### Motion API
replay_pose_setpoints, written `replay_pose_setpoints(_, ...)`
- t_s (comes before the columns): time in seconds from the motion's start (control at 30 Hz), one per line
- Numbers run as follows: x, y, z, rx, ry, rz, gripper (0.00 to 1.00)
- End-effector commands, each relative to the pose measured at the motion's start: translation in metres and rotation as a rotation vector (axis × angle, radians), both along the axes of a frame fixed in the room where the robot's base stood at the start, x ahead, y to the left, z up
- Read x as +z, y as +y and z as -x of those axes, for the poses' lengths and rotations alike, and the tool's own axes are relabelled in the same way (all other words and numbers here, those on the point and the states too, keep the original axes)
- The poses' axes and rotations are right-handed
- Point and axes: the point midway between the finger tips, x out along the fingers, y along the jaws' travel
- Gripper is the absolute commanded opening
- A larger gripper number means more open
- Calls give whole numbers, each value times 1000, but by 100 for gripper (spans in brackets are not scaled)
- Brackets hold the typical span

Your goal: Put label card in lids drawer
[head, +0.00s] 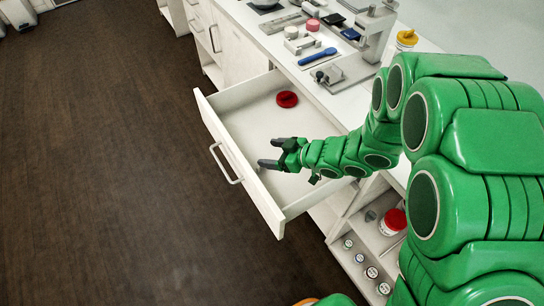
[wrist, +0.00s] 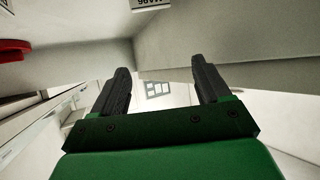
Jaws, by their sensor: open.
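The drawer (head: 251,167) is pulled out, with a round red lid (head: 287,99) on its floor near the back. The red lid also shows at the left edge of the wrist view (wrist: 14,48). My gripper (head: 270,154) is over the drawer, behind its front panel, with its fingers spread and nothing seen between them. In the wrist view, a white card with dark print (wrist: 152,4) is cut off by the top edge and appears to lie on the drawer floor; it looks like the label card. In the head view I cannot make it out, likely hidden by my gripper.
The worktop (head: 268,42) above the drawer holds a blue spoon (head: 317,57), a grey press (head: 373,30) and a yellow-lidded jar (head: 406,39). An open shelf below holds a red-lidded jar (head: 392,222) and several small pots. The dark floor (head: 100,150) at left is clear.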

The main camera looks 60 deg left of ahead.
Motion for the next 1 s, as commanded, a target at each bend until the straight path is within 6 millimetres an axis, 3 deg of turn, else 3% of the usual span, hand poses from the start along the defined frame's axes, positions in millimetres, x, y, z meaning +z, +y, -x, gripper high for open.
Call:
replay_pose_setpoints(0.4, 34, 0, 0, 0, -2, -1, 76)
replay_pose_setpoints(0.87, 37, 0, -1, -1, -2, 0, 76)
replay_pose_setpoints(1.0, 42, -1, -19, -32, -50, 2, 76)
